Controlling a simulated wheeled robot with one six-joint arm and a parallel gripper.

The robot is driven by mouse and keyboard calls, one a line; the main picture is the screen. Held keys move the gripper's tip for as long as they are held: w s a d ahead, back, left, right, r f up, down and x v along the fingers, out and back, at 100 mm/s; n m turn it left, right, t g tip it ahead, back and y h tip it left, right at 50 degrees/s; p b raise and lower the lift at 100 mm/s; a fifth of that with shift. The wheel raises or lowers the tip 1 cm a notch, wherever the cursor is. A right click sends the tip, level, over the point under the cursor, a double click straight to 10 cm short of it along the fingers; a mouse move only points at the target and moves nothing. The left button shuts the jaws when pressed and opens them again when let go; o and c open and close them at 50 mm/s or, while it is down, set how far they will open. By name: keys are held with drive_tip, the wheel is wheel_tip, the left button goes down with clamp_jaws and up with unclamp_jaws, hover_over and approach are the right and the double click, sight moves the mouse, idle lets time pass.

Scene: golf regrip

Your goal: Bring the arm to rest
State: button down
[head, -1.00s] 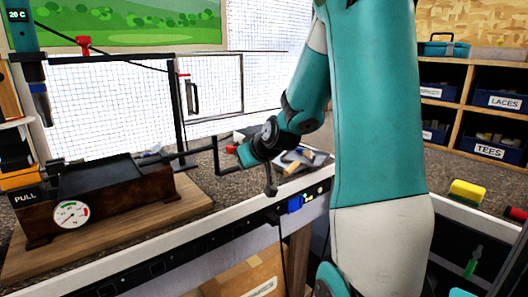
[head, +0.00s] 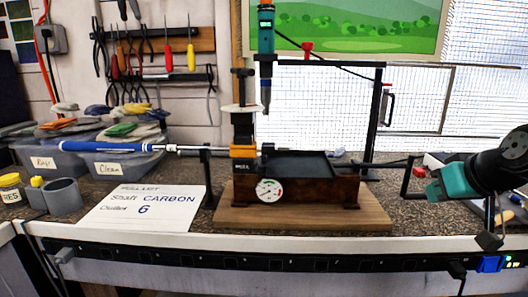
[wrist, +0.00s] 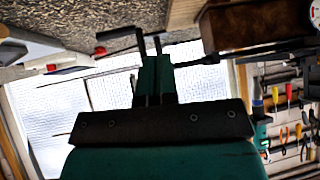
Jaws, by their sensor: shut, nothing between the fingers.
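My arm comes in from the right edge of the head view, with a black joint and a teal end. My gripper (head: 435,191) points left, to the right of the pull-test bench and a little above the worktop. Its fingers are small there. In the wrist view my gripper (wrist: 152,62) shows with its fingers together and nothing held between them. The wrist picture is turned over, with the worktop at the top and the window below.
The bench (head: 300,205) carries a dial and a golf club (head: 130,148) with a blue grip, lying level. A black bracket (head: 408,183) stands near my gripper. A paper sign (head: 145,208) and glove bins (head: 125,168) are left. Tools hang on the wall.

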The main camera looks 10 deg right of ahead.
drive_tip(key=s+a+r+n+g+y+p, duration=0.2)
drive_tip(key=a+n+g+y, duration=0.1)
drive_tip(key=a, duration=1)
drive_tip(key=s+a+r+n+g+p, duration=0.1)
drive_tip(key=s+a+n+g, duration=0.1)
drive_tip(key=s+a, duration=0.4)
drive_tip(key=s+a+n+g+y+p, duration=0.1)
drive_tip(key=s+a+n+g, duration=0.2)
drive_tip(key=s+a, duration=0.4)
drive_tip(key=shift+s+a+r+g+p, duration=0.15)
drive_tip(key=shift+s+r+g+p, duration=0.2)
drive_tip(key=shift+s+g, duration=0.15)
drive_tip(key=shift+w, duration=0.1)
